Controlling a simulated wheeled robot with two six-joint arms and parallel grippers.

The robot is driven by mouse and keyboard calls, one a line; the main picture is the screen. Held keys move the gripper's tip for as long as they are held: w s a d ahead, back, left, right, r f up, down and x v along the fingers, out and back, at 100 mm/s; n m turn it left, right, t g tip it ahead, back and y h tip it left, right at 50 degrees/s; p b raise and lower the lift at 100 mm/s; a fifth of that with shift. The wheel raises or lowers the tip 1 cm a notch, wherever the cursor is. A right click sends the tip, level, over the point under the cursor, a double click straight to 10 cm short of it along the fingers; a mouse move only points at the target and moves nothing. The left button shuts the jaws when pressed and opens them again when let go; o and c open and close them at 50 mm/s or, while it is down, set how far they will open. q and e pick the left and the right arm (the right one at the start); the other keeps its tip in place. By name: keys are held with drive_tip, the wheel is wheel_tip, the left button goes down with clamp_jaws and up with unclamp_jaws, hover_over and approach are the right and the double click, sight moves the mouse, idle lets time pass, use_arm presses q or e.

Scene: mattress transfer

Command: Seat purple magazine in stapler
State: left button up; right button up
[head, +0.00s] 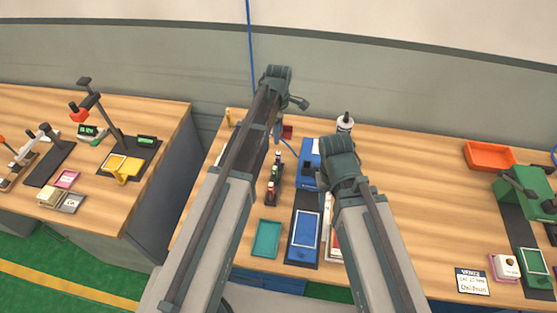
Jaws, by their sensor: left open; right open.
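I see no clearly purple magazine; part of the bench is hidden behind my arms. A blue device (309,158) stands at the middle of the main bench, with a dark base plate and a blue framed pad (306,230) in front; I cannot tell whether it is the stapler. My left gripper (297,102) is open above the back of the bench, its jaws small in the picture. My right gripper (341,165) is open beside the blue device, and its fingertips are mostly hidden by its own arm.
A teal tray (267,239) and a dark rack (274,180) with small bottles lie left of the blue device. A green device (523,190) and an orange tray (489,156) are at the right. The left bench holds a yellow fixture (122,168) and a pink card (67,179). The right-centre bench is clear.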

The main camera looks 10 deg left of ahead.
sight(278, 153)
use_arm(q)
wheel_tip(278, 153, down, 8)
drive_tip(key=b, duration=0.7)
drive_tip(key=shift+f+b, duration=0.15)
drive_tip(key=shift+b, duration=0.25)
use_arm(e)
wheel_tip(278, 153, down, 8)
drive_tip(key=shift+f, duration=0.15)
drive_tip(key=shift+f, duration=0.1)
use_arm(q)
wheel_tip(278, 153, down, 5)
drive_tip(key=b, duration=0.5)
drive_tip(key=shift+s+f, duration=0.15)
use_arm(e)
wheel_tip(278, 153, down, 5)
drive_tip(key=shift+f, duration=0.1)
use_arm(q)
clamp_jaws()
